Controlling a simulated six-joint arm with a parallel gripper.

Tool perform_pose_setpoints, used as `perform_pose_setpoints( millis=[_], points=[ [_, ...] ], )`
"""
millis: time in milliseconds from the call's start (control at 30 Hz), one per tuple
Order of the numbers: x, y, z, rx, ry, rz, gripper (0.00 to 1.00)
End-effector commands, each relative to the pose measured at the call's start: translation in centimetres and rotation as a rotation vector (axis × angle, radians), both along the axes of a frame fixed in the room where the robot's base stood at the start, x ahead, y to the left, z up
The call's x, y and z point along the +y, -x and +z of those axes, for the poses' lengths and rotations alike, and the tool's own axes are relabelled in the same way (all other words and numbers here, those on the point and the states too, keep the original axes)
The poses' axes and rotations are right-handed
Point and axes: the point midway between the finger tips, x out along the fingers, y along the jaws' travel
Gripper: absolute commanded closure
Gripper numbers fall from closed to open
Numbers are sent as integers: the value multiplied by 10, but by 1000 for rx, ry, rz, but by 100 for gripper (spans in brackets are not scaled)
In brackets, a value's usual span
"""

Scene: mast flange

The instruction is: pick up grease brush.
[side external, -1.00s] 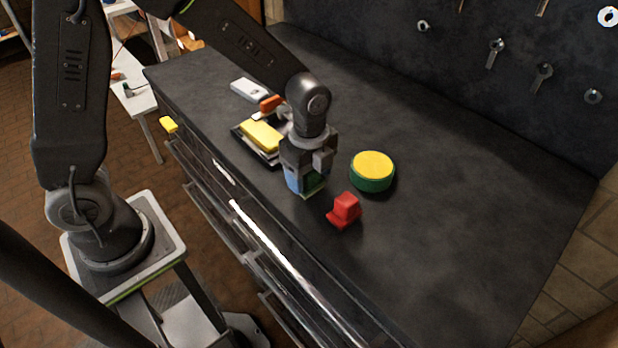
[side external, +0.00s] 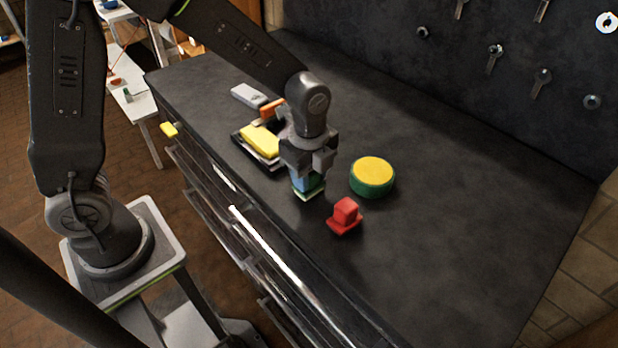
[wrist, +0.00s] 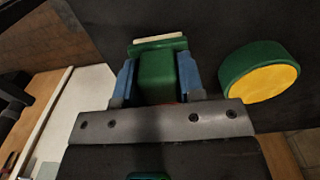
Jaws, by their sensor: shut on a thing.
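The grease brush looks like a green block with a wider green base and a pale strip along its end. In the wrist view the brush (wrist: 156,72) sits between the two blue finger pads of my gripper (wrist: 157,84). In the side view my gripper (side external: 308,178) points down over the counter, and the green and pale lower end of the brush (side external: 312,194) shows below the fingers. My gripper is shut on the brush. The fingers hide much of it, and I cannot tell whether it is clear of the counter.
A round green and yellow thing (side external: 372,177) stands close right of my gripper; a red block (side external: 345,216) is nearer the front edge. A dark tray (side external: 240,139) with a yellow block is to the left, with a pale box (side external: 248,95) behind. The right counter is clear.

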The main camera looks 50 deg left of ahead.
Motion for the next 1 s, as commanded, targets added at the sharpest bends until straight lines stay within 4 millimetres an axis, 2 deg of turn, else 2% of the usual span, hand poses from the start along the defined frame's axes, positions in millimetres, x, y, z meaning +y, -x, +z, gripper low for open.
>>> perform_pose_setpoints(
  millis=[167,533,733,1000],
  points=[
    [0,-1,32,-7,2,0,89],
    [81,17,78,-3,0,7,89],
    [106,22,93,-1,0,3,89],
    [115,24,99,0,0,-1,89]
  ],
)
